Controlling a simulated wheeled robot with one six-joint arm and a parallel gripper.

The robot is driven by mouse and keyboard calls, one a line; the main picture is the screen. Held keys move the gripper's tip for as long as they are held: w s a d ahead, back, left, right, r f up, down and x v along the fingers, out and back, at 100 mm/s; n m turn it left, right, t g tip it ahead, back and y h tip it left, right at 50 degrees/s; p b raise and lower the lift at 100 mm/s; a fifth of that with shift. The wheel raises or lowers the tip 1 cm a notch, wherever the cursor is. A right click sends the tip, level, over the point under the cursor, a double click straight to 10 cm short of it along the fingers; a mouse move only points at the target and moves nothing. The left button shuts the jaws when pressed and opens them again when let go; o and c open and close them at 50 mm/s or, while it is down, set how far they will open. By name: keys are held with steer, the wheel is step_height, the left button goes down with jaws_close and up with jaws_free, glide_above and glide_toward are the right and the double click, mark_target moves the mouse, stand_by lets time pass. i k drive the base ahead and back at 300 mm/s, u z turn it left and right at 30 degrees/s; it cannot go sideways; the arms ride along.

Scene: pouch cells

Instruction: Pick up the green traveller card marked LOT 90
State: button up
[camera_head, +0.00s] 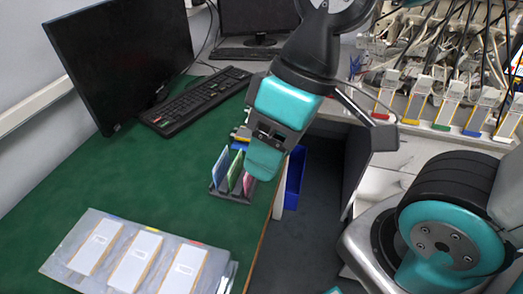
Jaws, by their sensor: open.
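A green card (236,171) stands upright in a small dark rack (232,196) near the right edge of the green desk. A blue card (221,168) stands to its left and a pink card (249,185) to its right. No lettering can be read on the cards from here, so LOT 90 cannot be confirmed. My gripper (266,160) is open, pointing down beside the rack on its upper right in the picture. It partly covers the pink card's side of the rack. I see nothing held, and the gap from the fingers to the green card cannot be judged.
A clear tray (55,267) with several pale pouch cells lies at the front left. A monitor (120,60) and a black keyboard (195,100) stand at the back. A blue bin (294,180) sits beyond the desk's right edge. The middle desk is clear.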

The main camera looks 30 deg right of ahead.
mark_target(234, 171)
steer(key=u, duration=0.5)
steer(key=k, duration=0.45)
steer(key=u, duration=0.7)
steer(key=k, duration=1.1)
steer(key=z, duration=0.7)
